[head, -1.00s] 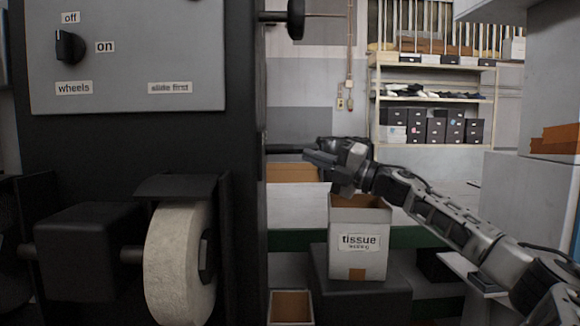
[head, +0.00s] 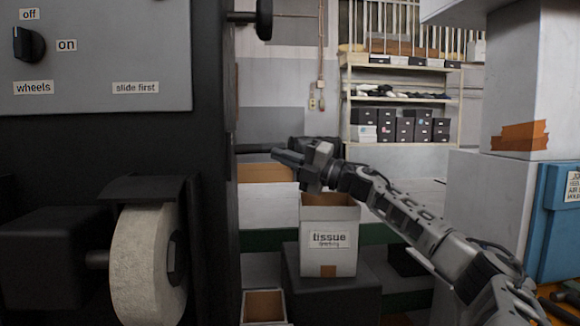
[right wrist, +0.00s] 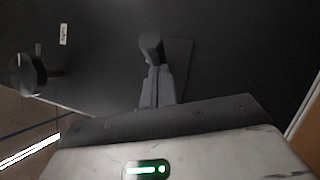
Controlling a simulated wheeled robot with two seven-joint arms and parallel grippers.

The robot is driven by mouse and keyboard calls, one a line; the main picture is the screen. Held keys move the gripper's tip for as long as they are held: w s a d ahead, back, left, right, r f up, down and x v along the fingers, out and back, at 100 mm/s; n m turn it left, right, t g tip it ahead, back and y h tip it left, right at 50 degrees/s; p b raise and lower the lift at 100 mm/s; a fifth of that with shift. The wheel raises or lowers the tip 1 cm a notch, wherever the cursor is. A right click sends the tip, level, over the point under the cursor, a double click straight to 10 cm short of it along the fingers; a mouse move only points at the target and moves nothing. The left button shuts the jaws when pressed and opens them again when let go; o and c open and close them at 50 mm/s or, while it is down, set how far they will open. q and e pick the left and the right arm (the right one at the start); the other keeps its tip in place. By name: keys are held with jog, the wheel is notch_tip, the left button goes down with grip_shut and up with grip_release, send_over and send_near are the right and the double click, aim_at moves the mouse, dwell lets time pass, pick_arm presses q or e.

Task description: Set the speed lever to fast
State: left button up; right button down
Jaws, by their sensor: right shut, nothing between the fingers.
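My right gripper (head: 276,154) is shut and empty, beside the right side of the dark machine (head: 212,150), its fingers pointing toward it. A dark rod (head: 254,149) sticks out of the machine right by the fingertips; its outer part passes behind my gripper. In the right wrist view the shut fingers (right wrist: 157,88) are at a dark rounded knob (right wrist: 152,45); I cannot tell whether they touch. A round black knob on a shaft (right wrist: 28,73) stands farther left there, near a small white label (right wrist: 63,34) too small to read. My left gripper is not in view.
The machine's grey panel (head: 90,60) has a black off/on wheels switch (head: 28,43). Another black knob (head: 264,18) sticks out higher up. A pale wheel (head: 140,265) is at the front. A tissue box (head: 329,262) stands below my right gripper. A blue box (head: 555,235) is at the right.

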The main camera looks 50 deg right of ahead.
jog(key=b+v, duration=0.1)
jog(key=v, duration=0.6)
jog(key=shift+s, duration=0.2)
jog(key=shift+d+f, duration=0.1)
